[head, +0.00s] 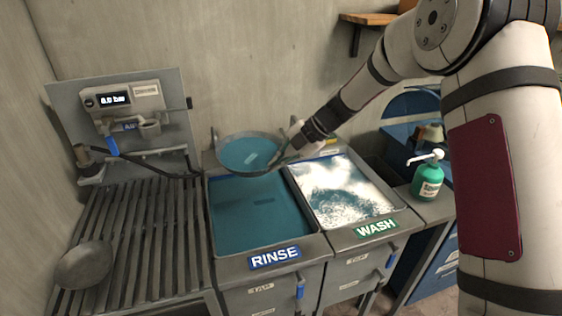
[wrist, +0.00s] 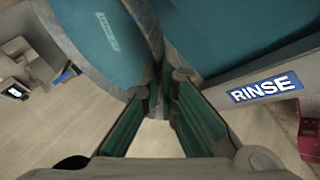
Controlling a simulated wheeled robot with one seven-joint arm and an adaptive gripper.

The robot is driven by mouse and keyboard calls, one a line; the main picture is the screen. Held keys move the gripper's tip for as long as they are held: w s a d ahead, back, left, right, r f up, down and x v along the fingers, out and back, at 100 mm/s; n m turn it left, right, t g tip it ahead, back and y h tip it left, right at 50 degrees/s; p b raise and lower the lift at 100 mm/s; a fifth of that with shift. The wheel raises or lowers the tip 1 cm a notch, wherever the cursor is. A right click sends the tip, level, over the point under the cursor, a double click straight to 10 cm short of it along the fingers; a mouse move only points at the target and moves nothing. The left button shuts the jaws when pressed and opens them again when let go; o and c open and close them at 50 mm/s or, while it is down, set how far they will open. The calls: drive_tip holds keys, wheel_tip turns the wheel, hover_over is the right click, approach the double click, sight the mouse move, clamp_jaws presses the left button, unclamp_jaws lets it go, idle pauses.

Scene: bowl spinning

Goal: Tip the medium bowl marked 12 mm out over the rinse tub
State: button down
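A grey bowl (head: 222,160) with teal liquid inside is held over the back part of the rinse tub (head: 222,247). It looks roughly level. A small pale mark shows inside it, too small to read. In the wrist view the bowl (wrist: 75,45) fills the upper left, with its rim running between the fingers. My gripper (head: 285,155) holds the bowl at its right side. In the wrist view my gripper (wrist: 162,75) is shut on the rim. The rinse tub holds teal water, and its RINSE sign (wrist: 265,88) shows at the right in the wrist view.
The foamy wash tub (head: 385,208) adjoins on the right. A green pump bottle (head: 427,181) stands beyond it. Another grey bowl (head: 84,265) lies on the slatted drain rack (head: 150,240) at left. A gauge panel (head: 122,100) stands behind the rack.

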wheel_tip(320, 180, down, 9)
drive_tip(key=n+t+y, duration=0.4)
drive_tip(key=t, duration=0.4)
drive_tip(key=shift+n+y, duration=0.3)
drive_tip(key=shift+y, duration=0.1)
idle(0.4)
idle(0.8)
